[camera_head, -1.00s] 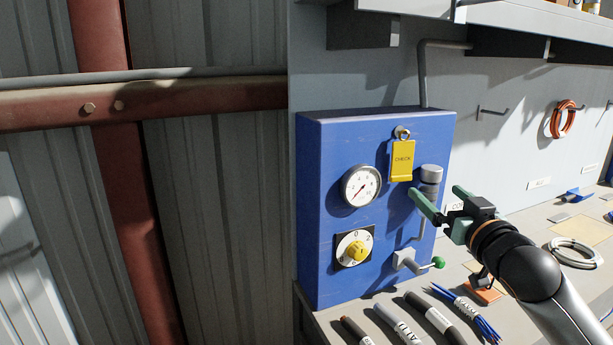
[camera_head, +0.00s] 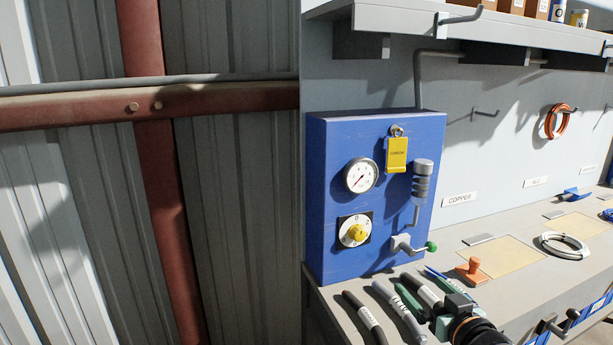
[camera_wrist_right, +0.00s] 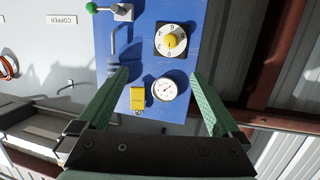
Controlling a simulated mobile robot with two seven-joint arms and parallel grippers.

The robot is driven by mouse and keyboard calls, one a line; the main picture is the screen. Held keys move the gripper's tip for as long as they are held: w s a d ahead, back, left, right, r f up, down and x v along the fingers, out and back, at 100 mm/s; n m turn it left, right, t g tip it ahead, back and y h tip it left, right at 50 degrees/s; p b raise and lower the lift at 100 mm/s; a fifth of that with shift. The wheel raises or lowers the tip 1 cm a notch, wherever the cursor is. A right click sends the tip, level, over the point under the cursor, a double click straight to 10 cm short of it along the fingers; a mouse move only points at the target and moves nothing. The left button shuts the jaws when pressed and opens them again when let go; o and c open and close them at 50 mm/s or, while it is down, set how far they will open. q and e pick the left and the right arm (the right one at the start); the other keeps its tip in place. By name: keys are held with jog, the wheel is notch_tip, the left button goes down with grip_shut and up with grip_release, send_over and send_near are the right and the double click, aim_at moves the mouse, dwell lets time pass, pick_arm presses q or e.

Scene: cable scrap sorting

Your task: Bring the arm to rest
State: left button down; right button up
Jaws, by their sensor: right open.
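My right gripper (camera_head: 427,289) is low in the head view, in front of the bench's near end, with its green fingers apart and nothing between them. In the right wrist view the open fingers (camera_wrist_right: 160,75) frame the blue box, which appears upside down. The arm behind the gripper is cut off by the bottom edge of the head view. My left gripper is out of sight.
The blue box (camera_head: 318,215) carries a gauge (camera_head: 360,175), a yellow-knobbed dial (camera_head: 355,231), a yellow tag (camera_head: 396,155) and a green-tipped lever (camera_head: 415,246). Several cable pieces (camera_head: 365,318) lie by the gripper. An orange stamp-like piece (camera_head: 472,271) and a pale cable coil (camera_head: 565,246) lie farther right.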

jog(key=s+a+f+g+p, duration=0.1)
jog(key=s+a+f+g, duration=0.1)
jog(key=s+f, duration=0.55)
jog(key=s+a+f+g+p, duration=0.15)
jog(key=s+f, duration=0.35)
jog(key=f, duration=0.6)
jog(key=s+a+f+g, duration=0.1)
jog(key=s+f, duration=0.4)
jog(key=s, duration=0.3)
jog(key=s+a+f+g, duration=0.1)
jog(key=s+f+g, duration=0.1)
jog(key=s+f, duration=0.3)
jog(key=s, duration=0.4)
jog(key=shift+a+f, duration=0.3)
jog(key=shift+f, duration=0.05)
jog(key=shift+s+p, duration=0.1)
jog(key=shift+p, duration=0.2)
